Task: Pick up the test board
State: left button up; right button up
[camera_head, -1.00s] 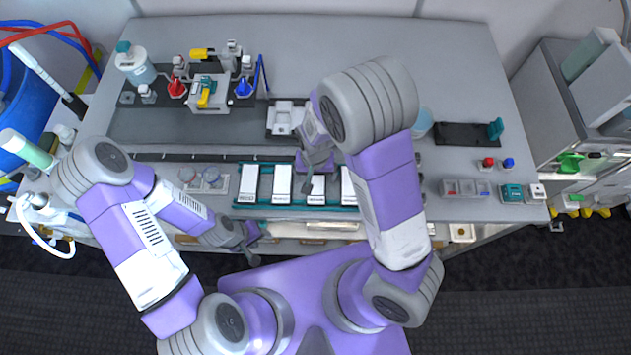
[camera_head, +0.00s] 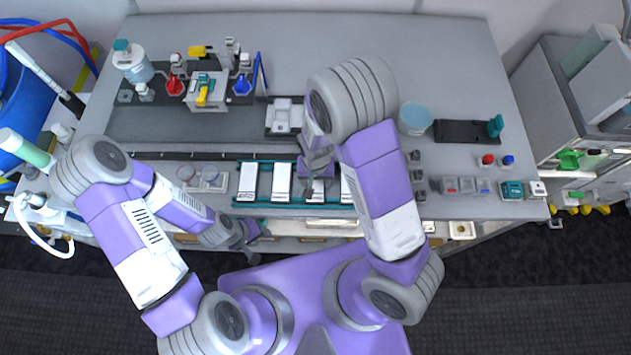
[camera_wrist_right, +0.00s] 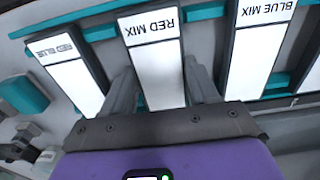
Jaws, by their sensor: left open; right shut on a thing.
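Several white test boards stand side by side in a teal rack (camera_head: 262,206) at the front of the bench. My right gripper (camera_wrist_right: 162,85) is shut on the board marked RED MIX (camera_wrist_right: 155,70), with one finger along each side of it. The board still lies in line with its neighbours. In the head view my right gripper (camera_head: 314,194) covers most of that board. A board marked BLUE MIX (camera_wrist_right: 252,55) and one marked RED and BLUE (camera_wrist_right: 72,78) flank it. My left gripper (camera_head: 252,240) is open and empty at the bench's front edge.
Round dishes (camera_head: 209,175) sit left of the rack. Behind it are a white device (camera_head: 284,116) and a station with red and blue flasks (camera_head: 242,87). A blue tub (camera_head: 415,118) stands to the right. The back of the bench is clear.

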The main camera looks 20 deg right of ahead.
notch_tip(320, 180, up, 10)
jog(key=w+p, duration=0.1)
jog(key=w+a, duration=0.1)
jog(key=w, duration=0.6)
jog(key=w+a+f, duration=0.1)
jog(key=w+a, duration=0.1)
jog(key=w, duration=0.6)
jog(key=w+a, duration=0.1)
jog(key=w, duration=0.7)
jog(key=shift+a+f, duration=0.25)
jog(key=shift+a, duration=0.1)
jog(key=shift+w+f, duration=0.15)
jog(key=shift+w, duration=0.5)
jog(key=shift+f+b, duration=1)
jog(key=shift+f, duration=1.15)
jog(key=shift+f, duration=0.1)
jog(key=shift+f+b, duration=0.45)
jog(key=shift+b, duration=0.1)
